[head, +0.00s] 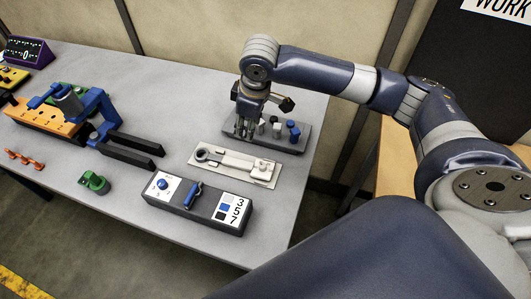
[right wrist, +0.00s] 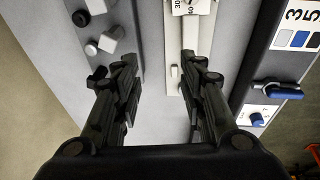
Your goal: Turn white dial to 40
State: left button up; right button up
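The white dial (right wrist: 190,6) sits on a pale plate at the top edge of the right wrist view, with 30 and 40 marked by it. It is partly cut off, so its setting cannot be told. In the head view the dial (head: 262,167) looks small at the right end of the plate (head: 225,170). My right gripper (head: 246,130) hangs above the grey peg block, behind the plate. In the right wrist view the gripper (right wrist: 158,65) is open and its fingers are wide apart, with nothing between them. My left gripper is not in view.
The grey block (head: 294,148) carries white and blue pegs. A dark box (head: 208,206) with a blue lever and numbers lies in front of the plate. An orange and blue fixture (head: 50,115) with black prongs and a green part (head: 94,182) stand left.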

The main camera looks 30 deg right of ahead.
aim_at(263, 165)
jog(key=s+d+f+g, duration=0.1)
jog(key=s+g, duration=0.2)
jog(key=s, duration=0.3)
notch_tip(263, 165, down, 10)
jog(key=shift+w+f+p, duration=0.1)
jog(key=shift+f+p, duration=0.1)
jog(key=shift+p, duration=0.9)
grip_shut()
